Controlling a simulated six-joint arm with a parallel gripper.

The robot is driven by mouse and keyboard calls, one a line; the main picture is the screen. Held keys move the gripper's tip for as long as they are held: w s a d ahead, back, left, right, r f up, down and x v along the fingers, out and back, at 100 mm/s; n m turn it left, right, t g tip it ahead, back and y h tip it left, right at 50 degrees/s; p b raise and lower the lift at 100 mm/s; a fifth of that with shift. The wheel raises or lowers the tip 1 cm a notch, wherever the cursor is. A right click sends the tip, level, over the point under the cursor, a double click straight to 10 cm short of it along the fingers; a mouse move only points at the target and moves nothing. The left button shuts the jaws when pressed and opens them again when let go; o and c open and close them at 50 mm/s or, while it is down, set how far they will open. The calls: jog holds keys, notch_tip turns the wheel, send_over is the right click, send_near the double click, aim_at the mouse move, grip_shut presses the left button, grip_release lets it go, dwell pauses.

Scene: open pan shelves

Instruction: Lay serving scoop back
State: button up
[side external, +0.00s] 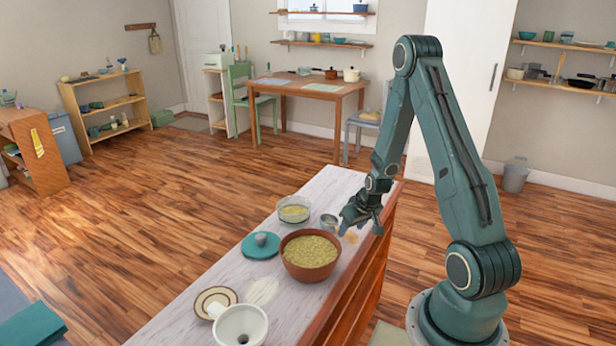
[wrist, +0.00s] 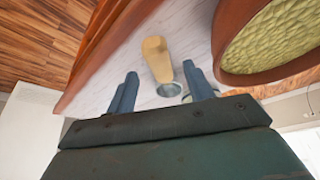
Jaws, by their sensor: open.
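The serving scoop has a pale wooden handle (wrist: 157,58) and a round metal end (wrist: 169,90), seen in the wrist view. It lies on the whitish counter top; the handle also shows in the side view (side external: 351,237). My gripper (side external: 349,224) is open and low over the counter beside the scoop. In the wrist view the fingers of my gripper (wrist: 160,75) stand on either side of the scoop, with gaps between. My gripper partly hides the metal end. A brown bowl (side external: 288,266) of yellow-green grain stands close by; its rim shows in the wrist view (wrist: 224,62).
A glass dish (side external: 293,214) and a teal lid (side external: 252,252) with a grey knob stand farther left on the counter. A white funnel-like vessel (side external: 236,320) and a cream plate with a brown rim (side external: 205,296) are at the near end. The counter's wooden edge runs along the right.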

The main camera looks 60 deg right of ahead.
jog(key=shift+s+r, duration=0.1)
jog(key=shift+r, duration=0.15)
jog(key=shift+s+a+r, duration=0.1)
jog(key=shift+r, duration=0.2)
jog(key=shift+s+a+r, duration=0.15)
jog(key=shift+s+r, duration=0.1)
jog(key=shift+r, duration=0.4)
jog(key=shift+s+r, duration=0.1)
jog(key=shift+r, duration=0.2)
jog(key=shift+s+a+r, duration=0.1)
jog(key=shift+r, duration=0.15)
jog(key=v, duration=1.3)
jog(key=shift+r, duration=0.25)
jog(key=shift+s+a, duration=0.1)
dwell(0.4)
jog(key=shift+r, duration=0.1)
